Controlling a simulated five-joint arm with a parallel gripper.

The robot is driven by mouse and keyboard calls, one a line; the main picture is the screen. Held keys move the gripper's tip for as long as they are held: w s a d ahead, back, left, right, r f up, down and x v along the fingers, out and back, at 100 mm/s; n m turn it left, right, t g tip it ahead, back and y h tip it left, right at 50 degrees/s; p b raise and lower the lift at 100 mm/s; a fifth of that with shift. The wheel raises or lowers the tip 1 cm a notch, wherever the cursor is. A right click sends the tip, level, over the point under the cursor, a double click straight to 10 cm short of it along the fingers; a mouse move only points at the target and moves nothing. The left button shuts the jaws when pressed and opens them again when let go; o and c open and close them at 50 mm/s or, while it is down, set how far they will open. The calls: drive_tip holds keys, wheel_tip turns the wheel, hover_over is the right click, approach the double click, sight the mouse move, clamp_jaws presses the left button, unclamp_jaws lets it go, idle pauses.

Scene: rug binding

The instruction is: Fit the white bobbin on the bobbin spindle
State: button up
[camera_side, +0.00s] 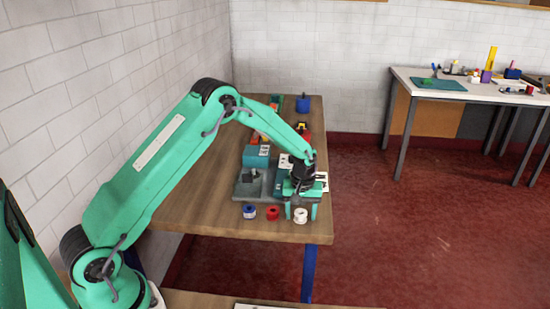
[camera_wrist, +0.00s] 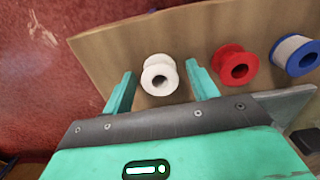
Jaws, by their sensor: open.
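The white bobbin (camera_wrist: 157,72) stands on the wooden table near its edge, with its hole showing in the wrist view. It also shows in the side view (camera_side: 300,216). My gripper (camera_wrist: 160,85) is open, with one finger on each side of the white bobbin. There is a visible gap to each finger in the wrist view. In the side view my gripper (camera_side: 301,212) points down over the bobbin's place. I cannot make out the bobbin spindle; a grey fixture (camera_side: 249,187) stands on the table behind the bobbins, partly hidden by my gripper.
A red bobbin (camera_wrist: 236,66) and a blue bobbin (camera_wrist: 296,54) with a pale winding stand in a row beside the white one. A teal block (camera_side: 257,156) and a blue container (camera_side: 303,103) are farther back. The table edge (camera_side: 240,236) is close to the bobbins.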

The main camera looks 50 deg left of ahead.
drive_tip(key=c, duration=1.1)
drive_tip(key=shift+o, duration=0.2)
drive_tip(key=shift+r, duration=0.15)
drive_tip(key=shift+r, duration=0.55)
drive_tip(key=r, duration=0.3)
drive_tip(key=shift+s+d+r, duration=0.1)
drive_tip(key=shift+s+d, duration=0.05)
drive_tip(key=shift+d, duration=0.25)
drive_tip(key=s+d+r, duration=0.5)
drive_tip(key=d+r, duration=0.1)
drive_tip(key=d, duration=0.3)
drive_tip(key=shift+d+r, duration=0.2)
drive_tip(key=shift+d, duration=0.15)
drive_tip(key=shift+w+a, duration=0.1)
drive_tip(key=shift+w, duration=0.05)
